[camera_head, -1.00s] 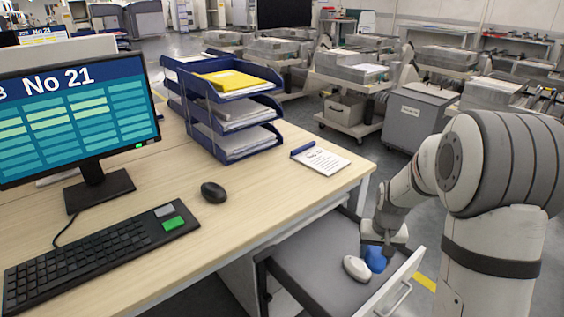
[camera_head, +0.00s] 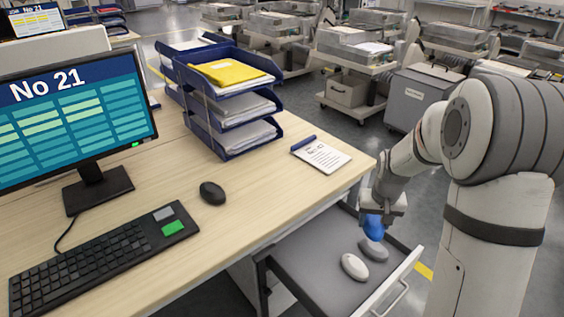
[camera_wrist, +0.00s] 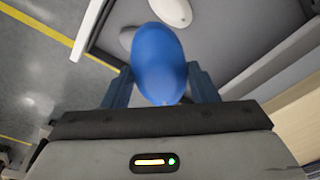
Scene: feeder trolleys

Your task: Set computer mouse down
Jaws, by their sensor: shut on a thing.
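My gripper (camera_head: 378,212) is shut on a blue computer mouse (camera_head: 374,229) and holds it over the far end of the open grey drawer (camera_head: 305,268). In the wrist view the blue mouse (camera_wrist: 160,60) sits between the two fingers of my gripper (camera_wrist: 160,88). A white mouse (camera_head: 354,267) and a grey mouse (camera_head: 374,250) lie in the drawer below it. The blue mouse covers part of the grey one in the head view. A black mouse (camera_head: 212,193) lies on the desk, right of the keyboard.
The desk (camera_head: 255,195) bears a monitor (camera_head: 75,115), a keyboard (camera_head: 105,250), a blue tray stack (camera_head: 225,110) with papers, and a notepad (camera_head: 321,154). The desktop between black mouse and notepad is clear. Trolleys (camera_head: 355,60) stand behind on the floor.

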